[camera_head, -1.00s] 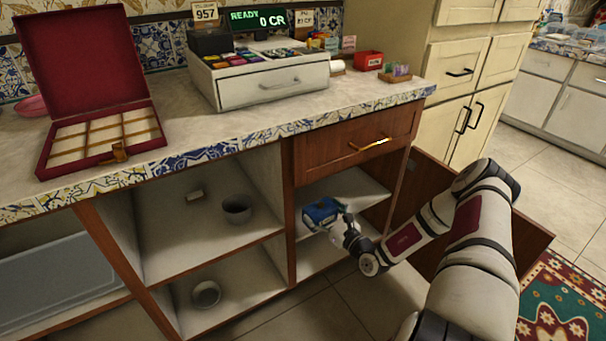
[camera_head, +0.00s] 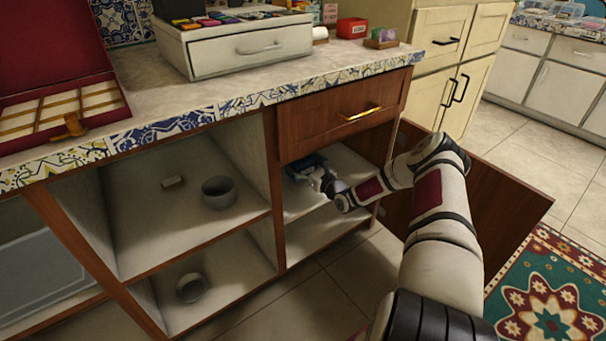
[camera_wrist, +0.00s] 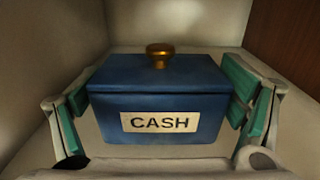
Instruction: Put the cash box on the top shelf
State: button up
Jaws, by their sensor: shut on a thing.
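The cash box is blue with a brass knob on its lid and a "CASH" label; it fills the middle of the wrist view (camera_wrist: 160,100). In the head view the cash box (camera_head: 303,166) is small and dark, inside the upper compartment under the wooden drawer. My gripper (camera_head: 318,178) reaches into that compartment from the front right. In the wrist view its green-padded fingers (camera_wrist: 160,118) flank the box on both sides and are shut on it. The upper shelf (camera_head: 350,170) lies under the box; I cannot tell whether the box touches it.
A wooden drawer (camera_head: 345,118) with a brass handle sits just above the compartment. An open cabinet door (camera_head: 500,195) stands at the right. The left compartment holds a grey pot (camera_head: 219,192) and a small block.

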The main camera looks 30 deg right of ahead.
aim_at(308, 172)
jog(key=shift+w+d, duration=0.25)
jog(key=shift+w, duration=0.2)
jog(key=shift+f+b, duration=1.35)
jog(key=shift+f, duration=0.3)
jog(key=shift+f, duration=0.2)
jog(key=o, duration=1.2)
